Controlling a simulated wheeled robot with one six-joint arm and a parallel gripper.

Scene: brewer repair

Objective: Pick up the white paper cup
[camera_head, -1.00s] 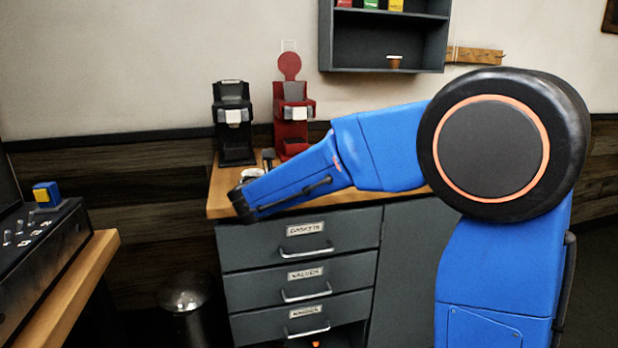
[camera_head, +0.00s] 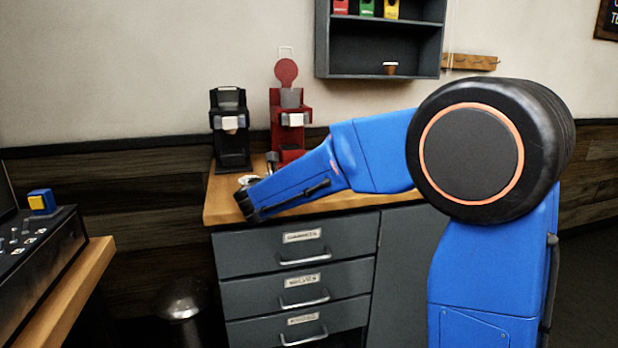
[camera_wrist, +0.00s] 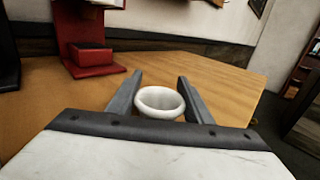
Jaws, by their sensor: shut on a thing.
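The white paper cup (camera_wrist: 160,102) sits upright between the two fingers of my gripper (camera_wrist: 158,98) in the wrist view, its round open rim facing up. The fingers are closed on its sides. The cup's lower part is hidden behind the gripper body. In the head view a small white bit of something shows at the end of my blue arm, over the left end of the wooden counter (camera_head: 224,208); my arm hides most of that spot, and I cannot make out the fingers there.
A black brewer (camera_head: 231,140) and a red brewer (camera_head: 290,125) stand at the back of the counter. Grey drawers (camera_head: 262,262) are below. A wall shelf (camera_head: 322,40) holds a small brown cup (camera_head: 390,68). A control panel (camera_head: 45,250) stands at left. The counter's right part is clear in the wrist view.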

